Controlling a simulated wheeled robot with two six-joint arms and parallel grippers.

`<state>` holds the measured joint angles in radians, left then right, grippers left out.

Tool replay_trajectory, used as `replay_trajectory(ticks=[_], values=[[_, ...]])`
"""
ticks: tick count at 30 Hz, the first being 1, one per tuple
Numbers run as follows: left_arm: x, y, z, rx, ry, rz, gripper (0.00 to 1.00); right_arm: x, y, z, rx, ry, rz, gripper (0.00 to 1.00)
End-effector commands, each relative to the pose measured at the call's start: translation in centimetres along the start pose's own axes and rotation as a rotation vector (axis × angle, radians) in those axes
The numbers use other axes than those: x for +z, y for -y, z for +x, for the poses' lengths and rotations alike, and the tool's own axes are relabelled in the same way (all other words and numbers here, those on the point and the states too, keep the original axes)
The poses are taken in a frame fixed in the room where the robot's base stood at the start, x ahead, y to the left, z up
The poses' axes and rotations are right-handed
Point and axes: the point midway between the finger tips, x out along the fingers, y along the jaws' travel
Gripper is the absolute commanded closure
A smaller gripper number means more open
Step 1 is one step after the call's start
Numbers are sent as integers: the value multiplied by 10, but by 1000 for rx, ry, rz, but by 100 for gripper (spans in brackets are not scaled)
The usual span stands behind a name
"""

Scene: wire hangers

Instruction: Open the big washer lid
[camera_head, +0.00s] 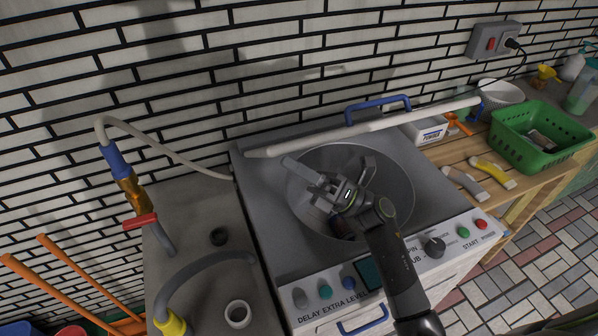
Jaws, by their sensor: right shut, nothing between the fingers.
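The big washer (258,205) stands in the middle, with its control panel facing me. Its lid (400,120) is raised at the back and shows almost edge-on as a long pale bar. A blue handle (378,104) shows above that edge. The round tub opening (395,172) is uncovered. My right gripper (332,183) is over the opening, shut and empty, apart from the lid and handle. Its arm comes in from the lower right and hides part of the tub and panel. My left gripper is not in view.
A concrete counter (195,215) with a tap (130,185) and grey hose is at left. A wooden table (455,155) at right holds a green basket (540,136), a powder box (428,131) and brushes. A tiled wall is close behind.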

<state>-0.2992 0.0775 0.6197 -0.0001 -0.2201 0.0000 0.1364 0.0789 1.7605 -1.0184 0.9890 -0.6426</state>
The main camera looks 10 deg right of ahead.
Motion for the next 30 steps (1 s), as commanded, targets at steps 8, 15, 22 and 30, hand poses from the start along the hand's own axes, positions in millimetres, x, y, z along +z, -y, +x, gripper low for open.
replay_trajectory(ticks=[8,15,22,30], values=[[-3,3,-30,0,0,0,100,48,-5,48,-31,-2,30,100],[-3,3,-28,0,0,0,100,94,6,94,-30,-2,29,100],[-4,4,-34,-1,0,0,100,130,18,130,-49,0,47,100],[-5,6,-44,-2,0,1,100,150,31,150,-104,1,103,100]])
